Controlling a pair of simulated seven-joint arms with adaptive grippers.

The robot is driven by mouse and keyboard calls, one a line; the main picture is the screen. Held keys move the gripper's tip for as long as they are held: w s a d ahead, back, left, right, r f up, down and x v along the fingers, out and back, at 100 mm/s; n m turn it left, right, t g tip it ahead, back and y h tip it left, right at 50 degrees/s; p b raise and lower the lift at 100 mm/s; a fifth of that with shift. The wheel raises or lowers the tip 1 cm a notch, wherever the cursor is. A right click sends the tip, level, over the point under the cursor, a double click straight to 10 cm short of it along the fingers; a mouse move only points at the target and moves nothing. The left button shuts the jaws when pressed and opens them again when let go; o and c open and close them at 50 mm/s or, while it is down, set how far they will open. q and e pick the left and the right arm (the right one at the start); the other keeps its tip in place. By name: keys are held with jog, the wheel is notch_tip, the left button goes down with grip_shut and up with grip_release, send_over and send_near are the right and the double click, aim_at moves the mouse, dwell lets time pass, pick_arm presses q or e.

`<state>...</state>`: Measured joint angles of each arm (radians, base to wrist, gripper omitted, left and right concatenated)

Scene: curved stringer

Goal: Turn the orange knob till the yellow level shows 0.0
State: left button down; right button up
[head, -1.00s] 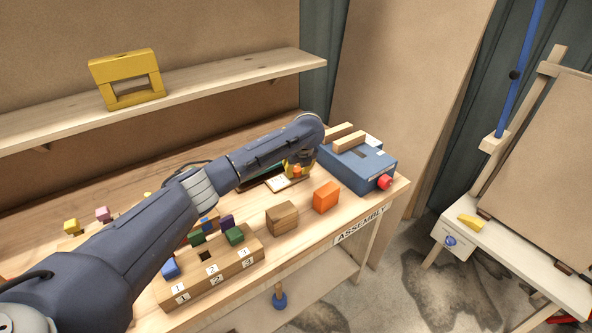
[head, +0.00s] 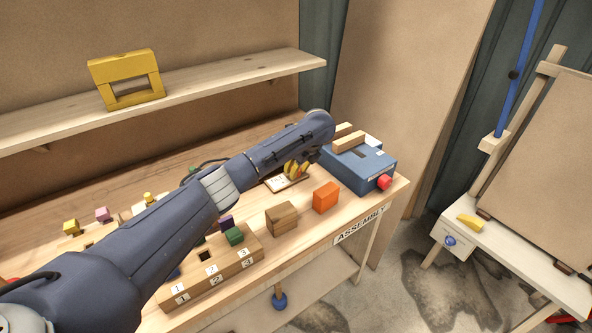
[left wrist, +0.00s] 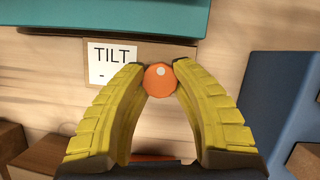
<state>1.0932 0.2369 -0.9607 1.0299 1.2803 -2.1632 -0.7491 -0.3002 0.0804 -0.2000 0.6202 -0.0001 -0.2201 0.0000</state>
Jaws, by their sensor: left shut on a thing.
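The orange knob (left wrist: 160,77) is between the yellow fingertips of my left gripper (left wrist: 160,68), which is shut on it. A white card marked TILT (left wrist: 112,60) lies beside the knob. In the head view my left gripper (head: 296,170) is low over the back right of the bench, left of the blue box, and the knob is not clearly visible there. A yellow frame-shaped block (head: 126,76), which looks like the level, stands on the shelf; I cannot read any number on it. My right gripper is not in view.
A blue box (head: 360,165) with a red button (head: 385,182) stands right of my gripper. An orange block (head: 326,197), a brown wooden block (head: 282,218) and a numbered block holder (head: 222,277) are along the front edge. A teal object (left wrist: 110,15) lies beyond the knob.

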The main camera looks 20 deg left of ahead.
pick_arm(q)
jog(key=c, duration=1.2)
grip_release()
jog(key=v, duration=1.2)
